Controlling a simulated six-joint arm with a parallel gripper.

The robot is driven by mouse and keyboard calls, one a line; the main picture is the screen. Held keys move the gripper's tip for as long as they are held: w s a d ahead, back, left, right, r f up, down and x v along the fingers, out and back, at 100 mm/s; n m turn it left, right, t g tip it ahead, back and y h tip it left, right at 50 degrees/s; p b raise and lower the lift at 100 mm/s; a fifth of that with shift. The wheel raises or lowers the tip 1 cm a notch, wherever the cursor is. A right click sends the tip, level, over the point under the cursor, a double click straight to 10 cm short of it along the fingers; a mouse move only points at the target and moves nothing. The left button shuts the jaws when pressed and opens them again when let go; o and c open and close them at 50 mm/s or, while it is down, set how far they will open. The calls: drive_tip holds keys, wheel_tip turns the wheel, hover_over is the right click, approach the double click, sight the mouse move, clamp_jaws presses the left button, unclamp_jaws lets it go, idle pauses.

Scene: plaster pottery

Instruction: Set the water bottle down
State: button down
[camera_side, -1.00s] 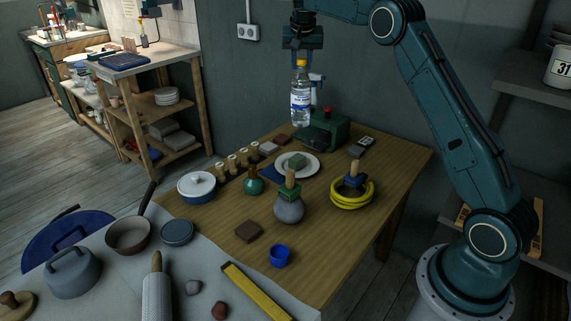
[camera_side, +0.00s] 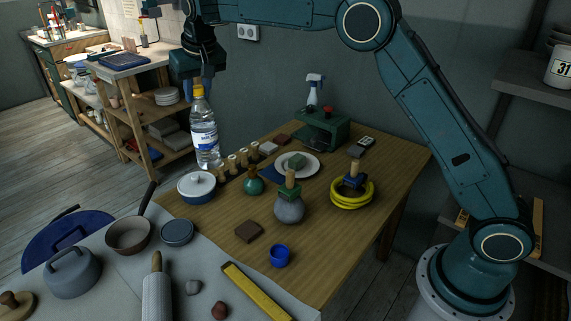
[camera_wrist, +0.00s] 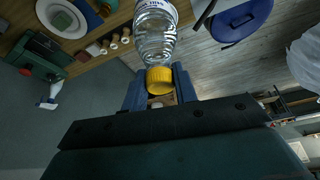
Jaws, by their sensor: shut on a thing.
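The water bottle (camera_side: 204,137) is clear plastic with a yellow cap and a blue and white label. It hangs nearly upright, slightly tilted, at the far left edge of the wooden table (camera_side: 215,228). My gripper (camera_side: 199,86) is above it, shut on the bottle at its yellow cap. In the wrist view the bottle (camera_wrist: 156,36) extends away from the blue fingers (camera_wrist: 158,88), cap nearest. I cannot tell whether its base is over the table or beyond its edge.
A plate (camera_side: 312,166), grey flask (camera_side: 289,210) and yellow coil (camera_side: 351,196) stand farther right. The table's front middle is fairly open.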

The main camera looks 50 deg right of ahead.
sight(202, 165)
drive_tip(key=shift+s+a+r+n, duration=0.1)
drive_tip(key=shift+s+a+n, duration=0.05)
drive_tip(key=shift+a, duration=0.6)
drive_tip(key=shift+s+a+n, duration=0.1)
drive_tip(key=shift+a+n, duration=0.05)
drive_tip(key=shift+a, duration=0.6)
wheel_tip(202, 165, down, 16)
drive_tip(key=shift+r, duration=0.1)
drive_tip(key=shift+f, duration=2.3)
drive_tip(key=c, duration=1.1)
unclamp_jaws()
